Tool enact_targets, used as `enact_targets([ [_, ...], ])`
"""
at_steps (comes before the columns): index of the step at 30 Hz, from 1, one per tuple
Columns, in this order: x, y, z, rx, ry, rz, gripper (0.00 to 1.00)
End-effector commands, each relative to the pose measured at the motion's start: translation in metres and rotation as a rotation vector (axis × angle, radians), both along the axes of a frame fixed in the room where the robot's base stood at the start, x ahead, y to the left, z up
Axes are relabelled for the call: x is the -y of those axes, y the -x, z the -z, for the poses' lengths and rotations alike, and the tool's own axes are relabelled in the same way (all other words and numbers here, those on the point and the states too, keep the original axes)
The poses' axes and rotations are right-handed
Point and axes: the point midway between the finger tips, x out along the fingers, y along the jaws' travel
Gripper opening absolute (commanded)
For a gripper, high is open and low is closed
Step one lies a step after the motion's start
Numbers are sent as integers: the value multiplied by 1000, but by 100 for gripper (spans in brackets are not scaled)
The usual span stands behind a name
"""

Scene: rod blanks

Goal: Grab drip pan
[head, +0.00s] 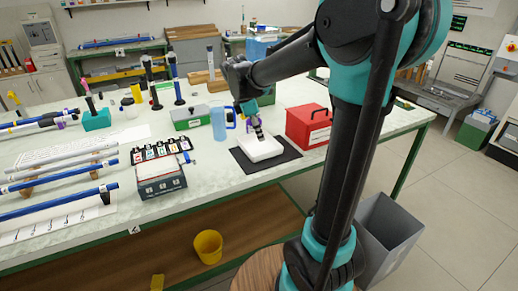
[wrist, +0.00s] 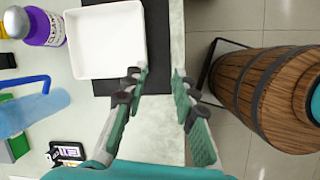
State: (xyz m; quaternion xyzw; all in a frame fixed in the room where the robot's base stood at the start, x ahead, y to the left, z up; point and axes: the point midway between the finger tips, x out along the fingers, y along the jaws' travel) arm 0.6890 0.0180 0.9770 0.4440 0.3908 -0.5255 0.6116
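The drip pan looks to be the white, shallow, square tray (head: 262,150) lying on a black mat (head: 285,154) on the bench. My gripper (head: 256,133) is over the pan in the head view. In the wrist view my gripper (wrist: 160,77) is open, with nothing between its fingers. The left fingertip overlaps the pan's near right corner; the right fingertip is out to the right, past the mat. I cannot tell whether the fingertip touches the pan.
A red box (head: 308,126) stands right of the mat. A blue jug (head: 218,122) stands left of the pan, and a purple-labelled bottle (wrist: 45,27) is close beside it. A wooden barrel (wrist: 265,95) is beyond the bench edge. A grey bin (head: 388,238) stands on the floor.

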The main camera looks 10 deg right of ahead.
Motion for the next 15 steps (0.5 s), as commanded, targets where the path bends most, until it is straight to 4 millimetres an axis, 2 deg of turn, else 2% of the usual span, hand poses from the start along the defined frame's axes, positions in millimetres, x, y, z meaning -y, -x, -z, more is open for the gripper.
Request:
enact_targets([
  [1,-9,-11,-8,-30,31,-76,28],
  [4,-18,-23,-20,-81,78,-191,28],
  [8,-21,-31,-23,-113,107,-260,28],
  [11,-17,-33,-13,-118,110,-268,28],
  [15,-7,-36,13,-116,110,-267,28],
])
